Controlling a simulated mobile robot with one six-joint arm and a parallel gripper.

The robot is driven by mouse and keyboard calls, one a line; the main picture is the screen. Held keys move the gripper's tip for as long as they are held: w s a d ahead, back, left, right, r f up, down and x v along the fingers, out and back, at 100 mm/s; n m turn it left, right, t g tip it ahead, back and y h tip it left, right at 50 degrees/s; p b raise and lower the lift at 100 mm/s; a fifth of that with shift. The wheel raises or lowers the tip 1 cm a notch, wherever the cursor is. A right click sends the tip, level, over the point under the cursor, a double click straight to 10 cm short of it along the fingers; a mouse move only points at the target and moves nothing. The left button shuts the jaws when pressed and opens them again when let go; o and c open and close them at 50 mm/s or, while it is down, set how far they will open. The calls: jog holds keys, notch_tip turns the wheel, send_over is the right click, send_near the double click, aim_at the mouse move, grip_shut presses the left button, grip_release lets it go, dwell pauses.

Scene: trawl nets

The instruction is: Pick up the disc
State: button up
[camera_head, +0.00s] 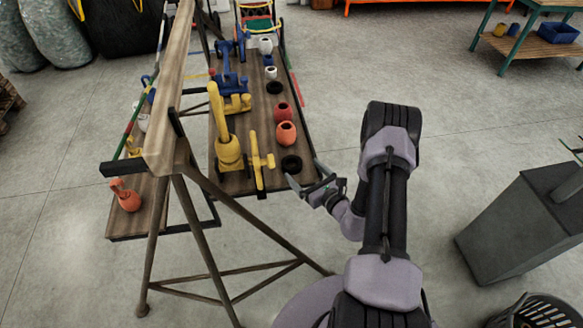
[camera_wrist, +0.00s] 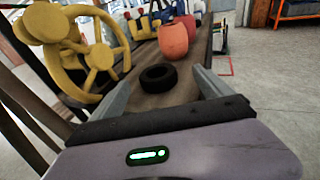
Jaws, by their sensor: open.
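A black disc with a hollow centre (camera_head: 291,164) lies flat at the near right end of the wooden bench top. It also shows in the wrist view (camera_wrist: 158,77), ahead of and between my two grey fingers. My gripper (camera_head: 309,182) is open and empty at the bench's near right corner, its fingers pointing toward the disc. In the head view the fingertips are very close to the disc; whether they touch it I cannot tell. A second black disc (camera_head: 275,87) lies farther back on the same board.
An orange-red pot (camera_head: 286,134) stands just behind the disc, with a red pot (camera_head: 283,112) behind it. A yellow wheel-like tool (camera_head: 260,162) and a yellow handled piece (camera_head: 226,145) stand to the left. Open floor lies right of the bench (camera_head: 250,123).

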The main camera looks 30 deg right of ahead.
aim_at(289, 159)
jog(key=w, duration=0.2)
jog(key=w+a+f+b, duration=0.1)
jog(key=w, duration=0.1)
jog(key=w+b, duration=0.1)
jog(key=w, duration=0.1)
jog(key=shift+w+a+f, duration=0.15)
jog(key=shift+w+a, duration=0.05)
jog(key=shift+w, duration=0.05)
jog(key=c, duration=1.5)
jog(key=shift+r, duration=0.45)
jog(key=r+p, duration=0.1)
jog(key=s+r+p, duration=0.1)
jog(key=r, duration=0.1)
jog(key=s+p, duration=0.1)
jog(key=s, duration=0.4)
jog(key=s+a+p, duration=0.1)
jog(key=s, duration=0.4)
jog(key=s+r, duration=0.1)
jog(key=s, duration=0.4)
jog(key=shift+a+r+p, duration=0.1)
jog(key=shift+a+p, duration=0.1)
jog(key=shift+p, duration=0.2)
